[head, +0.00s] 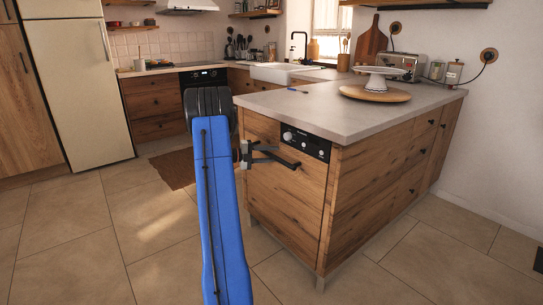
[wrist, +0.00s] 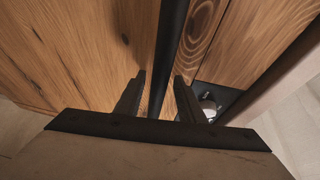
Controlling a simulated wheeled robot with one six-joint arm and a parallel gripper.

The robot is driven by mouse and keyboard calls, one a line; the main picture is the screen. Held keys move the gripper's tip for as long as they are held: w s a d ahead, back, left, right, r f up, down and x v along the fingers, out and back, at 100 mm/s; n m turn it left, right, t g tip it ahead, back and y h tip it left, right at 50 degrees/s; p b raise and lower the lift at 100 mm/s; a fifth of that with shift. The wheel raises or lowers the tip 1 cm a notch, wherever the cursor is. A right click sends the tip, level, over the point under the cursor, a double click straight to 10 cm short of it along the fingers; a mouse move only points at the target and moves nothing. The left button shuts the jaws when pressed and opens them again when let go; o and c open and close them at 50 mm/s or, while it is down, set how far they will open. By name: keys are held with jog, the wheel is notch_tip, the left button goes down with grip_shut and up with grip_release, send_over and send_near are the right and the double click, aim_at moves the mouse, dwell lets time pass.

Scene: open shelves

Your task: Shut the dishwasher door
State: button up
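The dishwasher door (head: 285,205) is a wooden panel under the counter's end. It stands upright and looks about flush with the cabinet; a small gap cannot be ruled out. Its black control panel (head: 306,143) with knobs is at the top right. The black bar handle (head: 289,162) runs across the upper door. My gripper (head: 274,153) is in front of the door at handle height. In the wrist view, the handle (wrist: 172,45) passes between the fingers of my gripper (wrist: 158,90). The fingers are apart, with space beside the bar. Contact with the handle cannot be made out.
The stone countertop (head: 340,112) overhangs just above the door. It carries a wooden board with a white cake stand (head: 376,80) and a toaster (head: 403,66). A fridge (head: 80,90) and a brown rug (head: 178,168) are to the left. The tiled floor in front is clear.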

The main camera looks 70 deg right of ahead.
jog(key=v, duration=1.7)
jog(key=shift+w, duration=0.15)
jog(key=a+r+m+t+y, duration=0.1)
jog(key=a+r+m+t, duration=0.25)
jog(key=a, duration=0.75)
jog(key=a+r+m+t+y, duration=0.15)
jog(key=a+m, duration=0.25)
jog(key=a, duration=0.7)
jog(key=a+r+m+t+y, duration=0.1)
jog(key=a+r+m+t, duration=0.25)
jog(key=a, duration=0.75)
jog(key=s+a+f+m+t+y, duration=0.1)
jog(key=s+a+m+t+y, duration=0.1)
jog(key=a, duration=0.9)
jog(key=s+a+f+m+t+y, duration=0.2)
jog(key=s+a+m+t, duration=0.2)
jog(key=s+a+m, duration=0.3)
jog(key=s+a+f+m+t+y, duration=0.1)
jog(key=s+a+m+t, duration=0.3)
jog(key=a, duration=1.1)
jog(key=shift+s+a+f+m+y, duration=0.3)
jog(key=shift+s+a+m+y, duration=0.15)
jog(key=shift+m+y, duration=0.45)
